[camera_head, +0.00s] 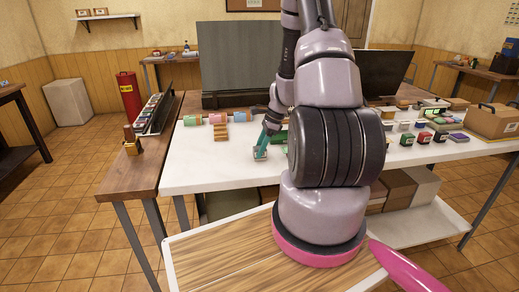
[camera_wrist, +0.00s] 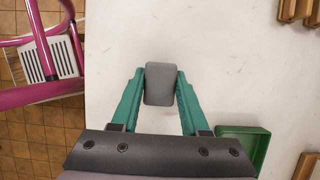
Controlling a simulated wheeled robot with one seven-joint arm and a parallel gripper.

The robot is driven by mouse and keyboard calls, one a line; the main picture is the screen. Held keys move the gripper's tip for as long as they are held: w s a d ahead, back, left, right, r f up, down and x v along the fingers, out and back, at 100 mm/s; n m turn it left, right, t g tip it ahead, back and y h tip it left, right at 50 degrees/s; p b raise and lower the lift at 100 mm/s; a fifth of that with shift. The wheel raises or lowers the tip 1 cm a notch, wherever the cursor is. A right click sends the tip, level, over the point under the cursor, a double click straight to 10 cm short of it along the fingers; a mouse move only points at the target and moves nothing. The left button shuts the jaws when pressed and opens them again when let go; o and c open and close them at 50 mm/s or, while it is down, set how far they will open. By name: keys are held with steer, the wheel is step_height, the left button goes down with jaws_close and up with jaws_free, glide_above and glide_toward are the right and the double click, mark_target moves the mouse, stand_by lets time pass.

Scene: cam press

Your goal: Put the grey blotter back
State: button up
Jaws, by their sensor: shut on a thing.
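The grey blotter (camera_wrist: 161,84) is a small rounded grey block. In the wrist view it sits between the two green fingers of my gripper (camera_wrist: 160,88), which press on its left and right sides. In the head view my gripper (camera_head: 263,143) points down over the front part of the white tabletop (camera_head: 205,178), left of the middle. I cannot tell whether the blotter touches the table or hangs just above it. My arm hides the middle of the table in the head view.
A green open tray (camera_wrist: 262,134) lies right of the gripper in the wrist view, with wooden pieces (camera_wrist: 292,10) farther right. Coloured rolls (camera_head: 193,120) and a wooden stepped block (camera_head: 220,132) stand left. Stamp pads (camera_head: 424,137) and a cardboard box (camera_head: 493,122) stand right. The front left tabletop is clear.

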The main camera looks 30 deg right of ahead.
steer(key=o, duration=1.1)
steer(key=shift+f, duration=0.1)
steer(key=shift+c, duration=0.2)
steer(key=v, duration=1.2)
steer(key=s+a+r+n+t+h, duration=0.15)
steer(key=a+r+n, duration=0.3)
steer(key=r, duration=0.45)
steer(key=s+a+r+n+t, duration=0.1)
steer(key=s+a+r+n, duration=0.3)
steer(key=r, duration=0.5)
steer(key=s+a+r+n+t, duration=0.3)
steer(key=s+a+r+n, duration=0.5)
steer(key=s+r, duration=0.3)
steer(key=shift+s+a+n+h, duration=0.4)
steer(key=shift+s+a, duration=0.3)
steer(key=shift+s, duration=0.3)
steer(key=shift+t, duration=0.25)
